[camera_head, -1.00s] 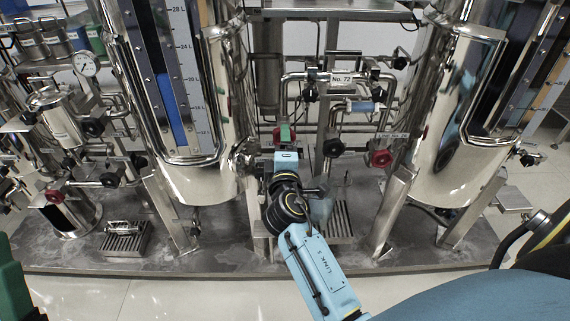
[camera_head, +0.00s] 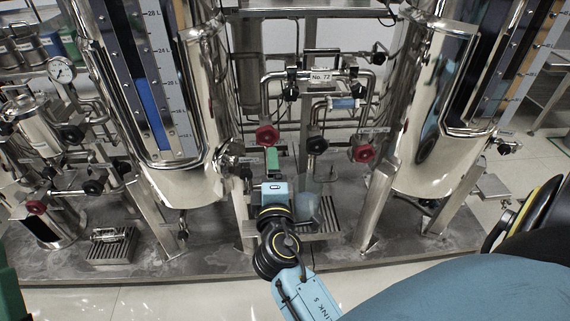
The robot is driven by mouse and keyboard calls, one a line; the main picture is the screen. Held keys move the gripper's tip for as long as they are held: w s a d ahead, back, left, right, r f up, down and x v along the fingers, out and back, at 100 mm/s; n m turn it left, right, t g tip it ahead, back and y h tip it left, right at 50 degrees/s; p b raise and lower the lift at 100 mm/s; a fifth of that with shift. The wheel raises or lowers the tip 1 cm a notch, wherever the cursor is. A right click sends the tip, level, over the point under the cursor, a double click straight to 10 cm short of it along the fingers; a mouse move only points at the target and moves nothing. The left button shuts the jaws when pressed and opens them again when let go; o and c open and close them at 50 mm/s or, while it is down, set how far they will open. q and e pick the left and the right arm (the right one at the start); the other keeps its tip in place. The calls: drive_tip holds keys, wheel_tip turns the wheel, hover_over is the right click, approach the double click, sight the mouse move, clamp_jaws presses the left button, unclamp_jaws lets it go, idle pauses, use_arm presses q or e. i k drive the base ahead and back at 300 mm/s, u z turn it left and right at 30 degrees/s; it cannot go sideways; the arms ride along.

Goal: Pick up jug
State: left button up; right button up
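A see-through vessel with a bluish lower part, seemingly the jug (camera_head: 307,207), stands at the drain grate between the two big tanks. It is partly hidden behind my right wrist. My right gripper (camera_head: 272,160) is just left of it in the picture, at the end of the light blue arm that comes up from the bottom. A small green part shows beyond the blue gripper body. The fingers cannot be made out, nor whether they touch anything. My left gripper is not in view.
A slatted grate (camera_head: 335,215) lies by the jug. Red valve knobs (camera_head: 365,153) and steel pipes stand behind it. Big steel tanks stand at left (camera_head: 190,185) and right (camera_head: 405,175), with slanted metal legs (camera_head: 377,210) close by. The floor in front is clear.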

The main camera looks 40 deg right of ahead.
sight(308, 187)
drive_tip(key=z, duration=1.4)
